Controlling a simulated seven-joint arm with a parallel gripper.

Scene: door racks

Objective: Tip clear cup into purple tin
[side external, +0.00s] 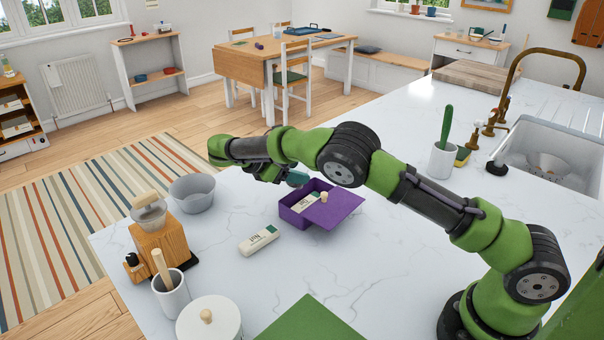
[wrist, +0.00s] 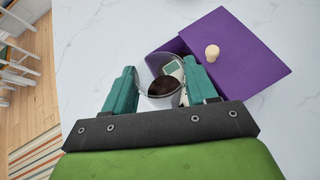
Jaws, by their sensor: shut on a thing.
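My gripper (wrist: 163,84) has teal fingers on both sides of the clear cup (wrist: 148,102) and is shut on it. The cup has dark brown contents, seen through its round mouth in the wrist view. In the side view my gripper (side external: 290,178) is over the back left of the purple tin (side external: 296,220), and I cannot make out the cup there. The tin is open, with its purple lid (side external: 343,204) lying askew over its right side, wooden knob up. A white packet (side external: 306,203) is inside the tin. How far the cup is tilted is hard to tell.
A white and green packet (side external: 258,240) lies on the counter in front of the tin. A grey bowl (side external: 193,194), a wooden-based coffee stand (side external: 160,240) and a white lidded jar (side external: 210,322) stand to the left.

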